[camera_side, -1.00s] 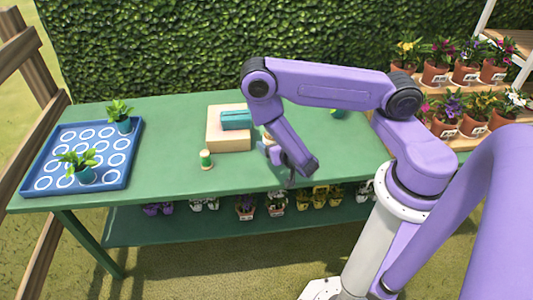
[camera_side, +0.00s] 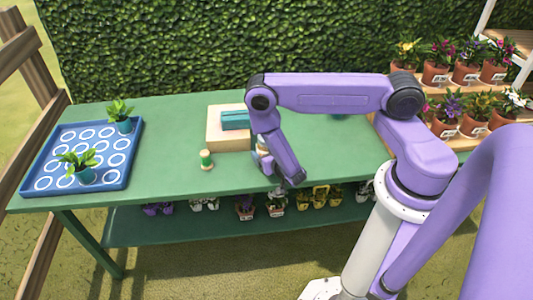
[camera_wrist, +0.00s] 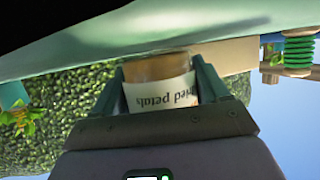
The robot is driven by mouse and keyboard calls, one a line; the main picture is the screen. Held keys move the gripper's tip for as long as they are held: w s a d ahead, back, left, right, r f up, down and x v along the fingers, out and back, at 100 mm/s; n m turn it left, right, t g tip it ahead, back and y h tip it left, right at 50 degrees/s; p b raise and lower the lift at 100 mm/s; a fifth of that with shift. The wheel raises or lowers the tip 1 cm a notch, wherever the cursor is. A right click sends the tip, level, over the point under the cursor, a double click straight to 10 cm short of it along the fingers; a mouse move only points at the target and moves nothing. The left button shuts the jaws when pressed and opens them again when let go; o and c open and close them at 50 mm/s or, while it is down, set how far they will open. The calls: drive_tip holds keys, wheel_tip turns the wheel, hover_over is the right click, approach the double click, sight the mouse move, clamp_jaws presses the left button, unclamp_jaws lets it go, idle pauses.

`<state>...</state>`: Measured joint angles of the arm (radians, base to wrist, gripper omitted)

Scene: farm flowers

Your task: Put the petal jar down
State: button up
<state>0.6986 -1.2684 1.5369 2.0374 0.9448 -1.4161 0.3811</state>
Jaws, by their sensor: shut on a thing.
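The petal jar (camera_wrist: 160,90) has a tan body and a white label reading "...ried petals", upside down in the wrist view. My gripper (camera_wrist: 160,92) is shut on it, with one dark green finger on each side. In the side view my gripper (camera_side: 264,162) points down over the table right of the tan block, and only a small pale part of the jar (camera_side: 262,144) shows. The jar's base is close to the green tabletop (camera_side: 165,130). I cannot tell whether it touches.
A tan block (camera_side: 228,143) with a teal piece (camera_side: 235,120) on top stands just left of the jar. A green spool (camera_side: 206,160) stands in front of it. A blue tray (camera_side: 128,160) with two potted plants is at the left. The front middle of the table is clear.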

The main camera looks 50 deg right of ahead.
drive_tip(key=o, duration=1.2)
drive_tip(key=shift+f, duration=0.1)
drive_tip(key=shift+o, duration=0.2)
